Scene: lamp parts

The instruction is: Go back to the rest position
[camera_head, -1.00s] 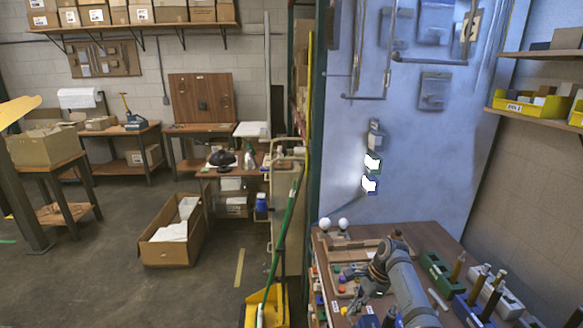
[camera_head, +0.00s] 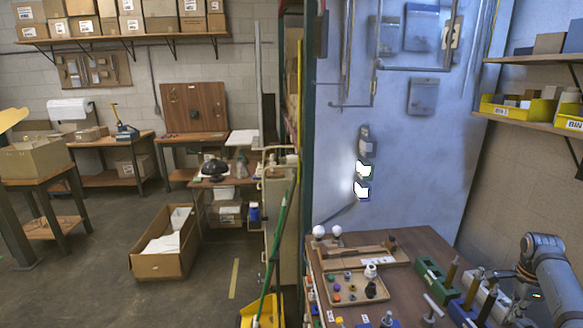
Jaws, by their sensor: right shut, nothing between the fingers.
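My right arm stands at the lower right, and my right gripper (camera_head: 499,273) shows small and dark beside the row of coloured blocks, shut and holding nothing that I can see. My left gripper is not in view. Two white round bulbs (camera_head: 319,231) stand at the back left of the workbench (camera_head: 422,245). A wooden tray (camera_head: 398,254) lies on the bench. In front of it is a tray (camera_head: 328,297) with small coloured parts, and a white bulb-like part (camera_head: 371,271) stands at its back right.
A green block (camera_head: 432,280), a blue block (camera_head: 462,314) and white blocks hold upright tools on the right side of the bench. A yellow bin (camera_head: 508,109) sits on the right wall shelf.

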